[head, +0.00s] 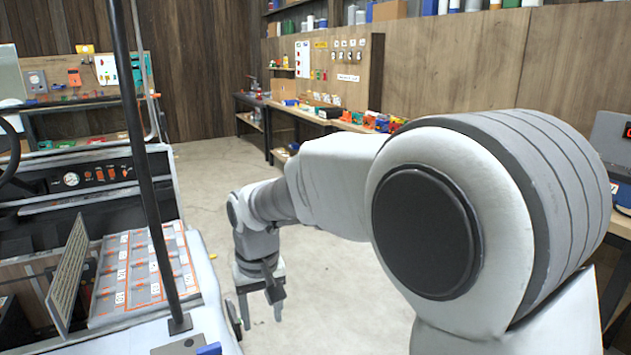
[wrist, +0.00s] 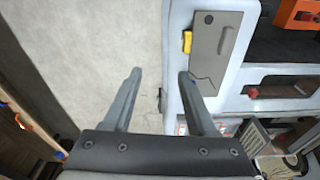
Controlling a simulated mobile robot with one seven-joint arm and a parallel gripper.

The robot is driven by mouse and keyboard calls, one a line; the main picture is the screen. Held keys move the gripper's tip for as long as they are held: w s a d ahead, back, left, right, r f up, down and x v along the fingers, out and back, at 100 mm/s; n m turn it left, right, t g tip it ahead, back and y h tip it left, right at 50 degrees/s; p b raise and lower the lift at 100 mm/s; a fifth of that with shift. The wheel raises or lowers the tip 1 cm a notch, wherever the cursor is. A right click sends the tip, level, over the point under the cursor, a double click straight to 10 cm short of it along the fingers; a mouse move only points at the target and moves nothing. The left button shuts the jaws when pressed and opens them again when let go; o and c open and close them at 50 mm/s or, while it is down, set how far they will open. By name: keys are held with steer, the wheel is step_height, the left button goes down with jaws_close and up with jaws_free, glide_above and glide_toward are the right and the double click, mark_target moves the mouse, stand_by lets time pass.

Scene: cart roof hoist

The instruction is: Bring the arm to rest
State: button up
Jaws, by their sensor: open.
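My gripper (head: 262,309) hangs at the end of my arm over the bare floor, just right of the white cart (head: 215,315) in the head view. Its fingers point down. In the wrist view the two fingers of my gripper (wrist: 160,78) stand apart with nothing between them. The floor (wrist: 110,40) lies beyond the left finger. The cart's white side (wrist: 225,85) with a grey panel and a yellow part lies beyond the right finger. My arm bends across the right half of the head view.
The cart carries a dark post (head: 143,150), a dashboard (head: 100,175) and a tray with orange-lined compartments (head: 120,300). A workbench with a pegboard (head: 325,75) runs along the back right. A bench (head: 90,105) stands at the back left. The floor (head: 205,170) between them is clear.

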steer(key=s+d+r+m+t, duration=0.1)
steer(key=s+d+r, duration=0.25)
steer(key=d, duration=0.35)
steer(key=s+d+r+m+t, duration=0.1)
steer(key=s+d+r, duration=0.1)
steer(key=d+r, duration=0.4)
steer(key=s+d+m+t, duration=0.2)
steer(key=s+d, duration=0.9)
steer(key=s, duration=0.1)
step_height(320, 180, up, 14)
steer(key=p, duration=1.4)
steer(key=shift+s+f, duration=0.15)
steer(key=shift+s, duration=0.15)
